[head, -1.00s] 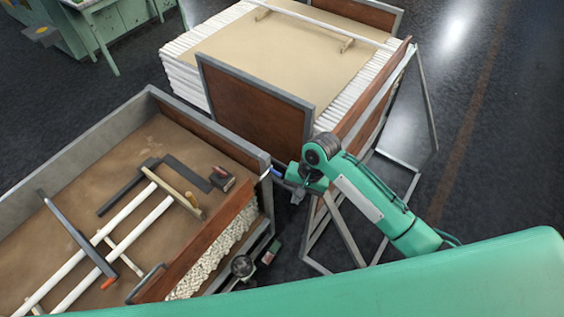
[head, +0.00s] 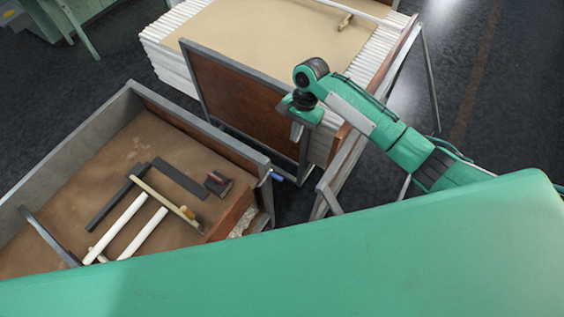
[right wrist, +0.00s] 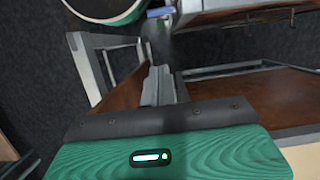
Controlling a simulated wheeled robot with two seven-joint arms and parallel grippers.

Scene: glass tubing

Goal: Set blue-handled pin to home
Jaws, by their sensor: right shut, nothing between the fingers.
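The blue-handled pin (head: 277,176) sits at the right corner of the near wooden cart (head: 262,160), its blue handle sticking out to the right. The blue handle also shows at the top of the right wrist view (right wrist: 160,12). My right gripper (head: 297,131) is shut and empty, up and to the right of the pin and apart from it, in front of the upright brown panel. Its closed fingers show in the right wrist view (right wrist: 160,78). How deep the pin sits is hidden. My left gripper is out of view.
The near cart holds white glass tubes (head: 118,222), a wooden bar (head: 165,203) and a small dark red block (head: 218,184). Behind it stands a brown panel (head: 235,95) in a grey frame, before a stack of white tubing (head: 165,60). Dark floor shows between cart and frame.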

